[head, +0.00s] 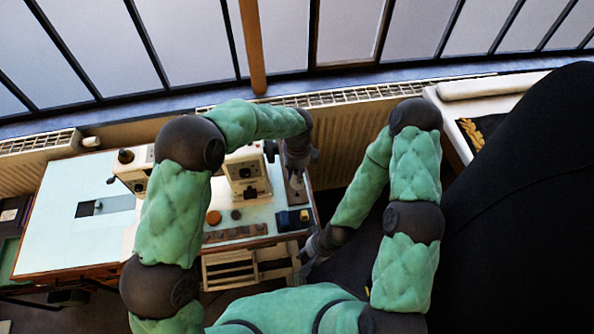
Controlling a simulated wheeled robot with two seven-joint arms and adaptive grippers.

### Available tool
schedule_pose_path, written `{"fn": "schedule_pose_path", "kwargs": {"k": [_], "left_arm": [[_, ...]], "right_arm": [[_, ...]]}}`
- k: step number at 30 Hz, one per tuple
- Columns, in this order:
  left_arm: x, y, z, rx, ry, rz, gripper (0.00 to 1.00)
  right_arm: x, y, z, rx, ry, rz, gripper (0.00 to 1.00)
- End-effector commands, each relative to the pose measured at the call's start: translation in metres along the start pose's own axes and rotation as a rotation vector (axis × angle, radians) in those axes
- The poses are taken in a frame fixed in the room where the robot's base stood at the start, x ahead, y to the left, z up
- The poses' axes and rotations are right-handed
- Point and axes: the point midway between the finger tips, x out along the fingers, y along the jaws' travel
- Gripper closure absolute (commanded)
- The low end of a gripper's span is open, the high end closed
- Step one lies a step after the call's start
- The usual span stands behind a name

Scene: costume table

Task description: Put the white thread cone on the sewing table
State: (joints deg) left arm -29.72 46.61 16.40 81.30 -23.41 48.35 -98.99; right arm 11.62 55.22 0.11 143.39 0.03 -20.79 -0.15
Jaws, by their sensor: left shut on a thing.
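The sewing table (55,228) has a pale blue top and stands at the left, with a cream sewing machine (245,178) on it. My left gripper (297,172) is over the table's right end, to the right of the machine, pointing down. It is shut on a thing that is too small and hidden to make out. I cannot pick out the white thread cone. My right gripper (307,262) is low, just off the table's front right corner, apart from the top; its fingers are too small and dark to read.
An orange disc (213,217), a dark knob (236,215), a row of brown pieces (235,233) and a blue and yellow item (292,220) lie along the table's front right. Drawers (232,270) hang below. A large black form (530,200) fills the right. Radiators (345,130) line the window wall.

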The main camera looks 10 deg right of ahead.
Motion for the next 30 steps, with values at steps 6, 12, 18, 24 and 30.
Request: {"fn": "schedule_pose_path", "kwargs": {"k": [6, 12, 18, 24, 30], "left_arm": [[0.006, 0.000, 0.000, -0.001, 0.000, 0.000, 0.99], [0.018, 0.000, 0.000, -0.001, 0.000, 0.001, 0.99], [0.032, 0.000, 0.000, -0.001, 0.000, 0.000, 0.99], [0.045, 0.000, 0.000, -0.002, 0.000, 0.000, 0.99], [0.059, 0.000, 0.000, -0.002, 0.000, 0.000, 0.99]], "right_arm": [[0.005, 0.002, 0.001, 0.000, -0.002, 0.000, 0.60], [0.014, 0.005, 0.000, 0.000, -0.002, 0.000, 0.60], [0.025, 0.009, 0.000, 0.000, -0.002, 0.000, 0.60], [0.035, 0.013, -0.001, 0.000, -0.002, 0.000, 0.60], [0.045, 0.016, -0.001, 0.000, -0.002, 0.000, 0.60]]}}
